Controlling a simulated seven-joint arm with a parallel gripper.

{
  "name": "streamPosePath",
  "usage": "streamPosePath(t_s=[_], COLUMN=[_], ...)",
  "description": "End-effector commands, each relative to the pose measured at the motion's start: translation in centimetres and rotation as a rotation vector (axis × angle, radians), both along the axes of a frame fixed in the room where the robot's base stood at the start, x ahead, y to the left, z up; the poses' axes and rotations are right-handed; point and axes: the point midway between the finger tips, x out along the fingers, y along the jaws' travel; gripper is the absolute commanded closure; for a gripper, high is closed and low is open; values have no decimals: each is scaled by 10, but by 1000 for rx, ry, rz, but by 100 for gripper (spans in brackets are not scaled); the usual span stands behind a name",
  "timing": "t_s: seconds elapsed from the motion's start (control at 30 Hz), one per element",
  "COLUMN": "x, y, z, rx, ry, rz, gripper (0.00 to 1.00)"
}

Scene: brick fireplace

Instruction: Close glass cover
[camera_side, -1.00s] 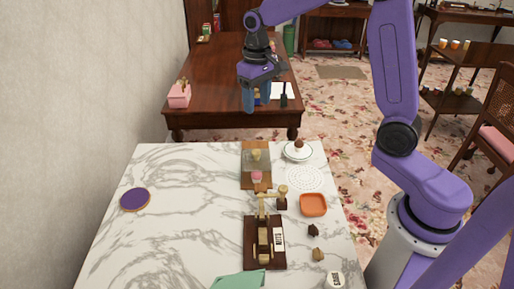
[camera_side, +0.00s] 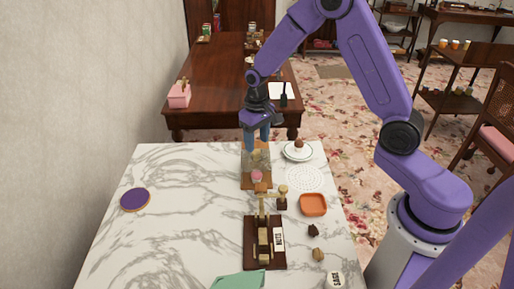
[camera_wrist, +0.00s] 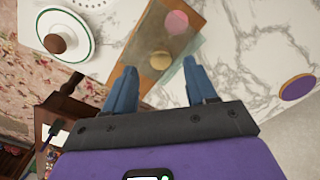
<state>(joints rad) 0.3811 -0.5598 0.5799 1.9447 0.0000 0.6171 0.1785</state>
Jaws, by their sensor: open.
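A wooden board (camera_side: 247,183) lies at the far edge of the marble table, with a pink round item (camera_side: 257,176) and a yellow one (camera_side: 255,156) on it. A translucent pane, which appears to be the glass cover (camera_wrist: 190,48), shows over the board's far part in the wrist view and sticks out past its edge. I cannot tell its exact tilt. My gripper (camera_side: 257,145) is open and empty, pointing down above the board's far end. In the wrist view its fingertips (camera_wrist: 160,72) frame the board's end; contact with the pane cannot be told.
A white dish with a brown knob (camera_side: 298,151) stands close right of the board. A purple disc (camera_side: 135,200) is at left.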

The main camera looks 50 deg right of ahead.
Motion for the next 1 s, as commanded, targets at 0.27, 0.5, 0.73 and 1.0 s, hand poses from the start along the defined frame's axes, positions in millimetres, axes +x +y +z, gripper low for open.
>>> streamPosePath(t_s=[0.27,0.5,0.73,1.0], x=[0,0,0,-1], y=[0,0,0,1], z=[-31,-37,-36,-36], rx=[0,0,0,0], ry=[2,0,0,0], rz=[0,0,0,1], gripper=[44,44,66,100])
